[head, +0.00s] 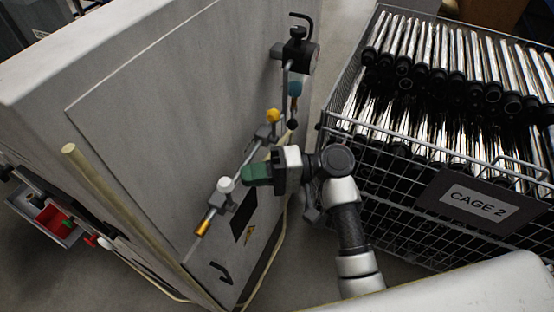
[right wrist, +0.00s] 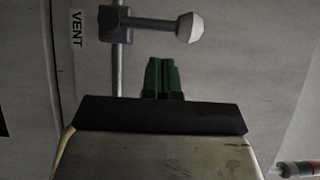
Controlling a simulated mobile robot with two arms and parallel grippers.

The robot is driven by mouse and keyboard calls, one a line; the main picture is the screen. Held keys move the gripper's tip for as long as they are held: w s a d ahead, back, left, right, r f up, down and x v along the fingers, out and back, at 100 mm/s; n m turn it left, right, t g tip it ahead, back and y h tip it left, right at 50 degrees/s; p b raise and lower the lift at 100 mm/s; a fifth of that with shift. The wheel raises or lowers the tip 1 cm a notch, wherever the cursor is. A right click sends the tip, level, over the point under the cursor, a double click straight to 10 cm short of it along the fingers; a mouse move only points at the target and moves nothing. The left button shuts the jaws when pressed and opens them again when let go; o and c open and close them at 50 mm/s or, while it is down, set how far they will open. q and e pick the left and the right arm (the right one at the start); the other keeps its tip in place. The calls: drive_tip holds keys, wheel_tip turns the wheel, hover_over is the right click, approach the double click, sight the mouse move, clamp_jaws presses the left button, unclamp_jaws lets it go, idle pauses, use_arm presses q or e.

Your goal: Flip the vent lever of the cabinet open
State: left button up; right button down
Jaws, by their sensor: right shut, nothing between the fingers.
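The grey cabinet (head: 150,110) stands at the left in the head view, with a thin pipe running along its side. The vent lever (head: 226,184) has a white ball knob and sits low on that pipe. In the right wrist view the vent lever (right wrist: 188,27) reaches right from its valve block, beside a VENT label (right wrist: 77,28). My right gripper (head: 247,176), with green fingers, is shut and empty. It is close to the white knob; in the wrist view its fingertips (right wrist: 162,62) appear below the lever, with a visible gap. My left gripper is not in view.
Yellow (head: 273,115) and teal (head: 295,88) knobs sit farther up the same pipe. A wire cage (head: 400,200) labelled CAGE 2, full of shiny tubes, stands right of my right arm. A yellowish bar (head: 110,205) and a hose run near the cabinet's lower edge.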

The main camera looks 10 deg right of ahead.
sight(228, 195)
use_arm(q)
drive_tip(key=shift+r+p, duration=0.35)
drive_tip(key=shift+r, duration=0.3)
use_arm(e)
drive_tip(key=shift+s+a, duration=0.95)
drive_tip(key=shift+s, duration=0.1)
